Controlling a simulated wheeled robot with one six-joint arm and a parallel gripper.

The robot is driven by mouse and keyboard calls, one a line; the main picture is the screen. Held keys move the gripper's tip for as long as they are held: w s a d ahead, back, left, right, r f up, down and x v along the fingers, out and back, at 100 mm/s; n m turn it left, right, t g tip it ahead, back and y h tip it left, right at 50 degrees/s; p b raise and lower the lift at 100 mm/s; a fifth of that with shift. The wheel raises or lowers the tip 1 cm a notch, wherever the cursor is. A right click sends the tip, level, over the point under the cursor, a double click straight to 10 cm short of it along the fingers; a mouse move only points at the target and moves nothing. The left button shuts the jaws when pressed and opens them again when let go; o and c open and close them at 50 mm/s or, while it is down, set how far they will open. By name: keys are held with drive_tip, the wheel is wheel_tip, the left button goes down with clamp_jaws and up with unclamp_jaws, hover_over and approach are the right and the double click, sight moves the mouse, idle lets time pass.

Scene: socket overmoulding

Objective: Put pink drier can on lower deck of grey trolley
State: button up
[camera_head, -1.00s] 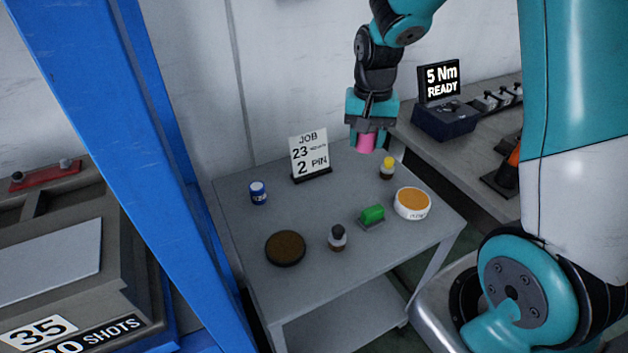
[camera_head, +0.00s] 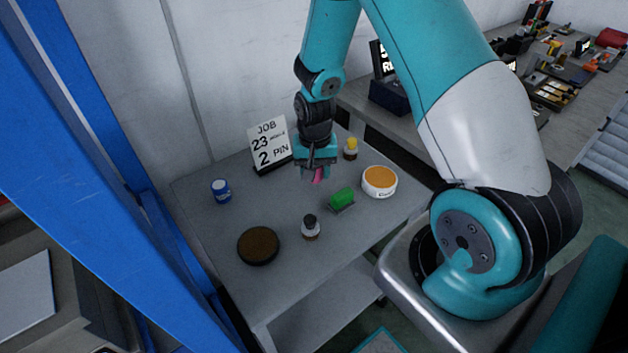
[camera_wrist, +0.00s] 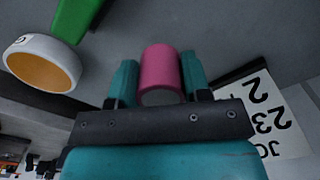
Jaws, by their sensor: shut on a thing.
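My gripper (camera_head: 317,171) is shut on the pink drier can (camera_head: 318,178), above the back middle of the grey trolley's top deck. In the wrist view the pink can (camera_wrist: 160,71) sits between the two teal fingers of the gripper (camera_wrist: 158,80). The grey trolley (camera_head: 205,240) has a top deck with several things on it. Its lower deck (camera_head: 325,310) shows in part below, with a bare surface. Whether the can touches the top deck is hard to tell in the head view.
On the top deck stand a job sign (camera_head: 270,145), a blue-white can (camera_head: 221,191), a brown disc (camera_head: 258,246), a dark-capped bottle (camera_head: 310,229), a green block (camera_head: 341,198), an orange-topped white tub (camera_head: 379,182) and a yellow-capped bottle (camera_head: 350,149). A blue post (camera_head: 90,180) rises at left.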

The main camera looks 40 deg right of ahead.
sight(315, 182)
drive_tip(key=shift+f, duration=2)
drive_tip(key=shift+f, duration=0.15)
drive_tip(key=o, duration=0.9)
drive_tip(key=shift+o, duration=0.2)
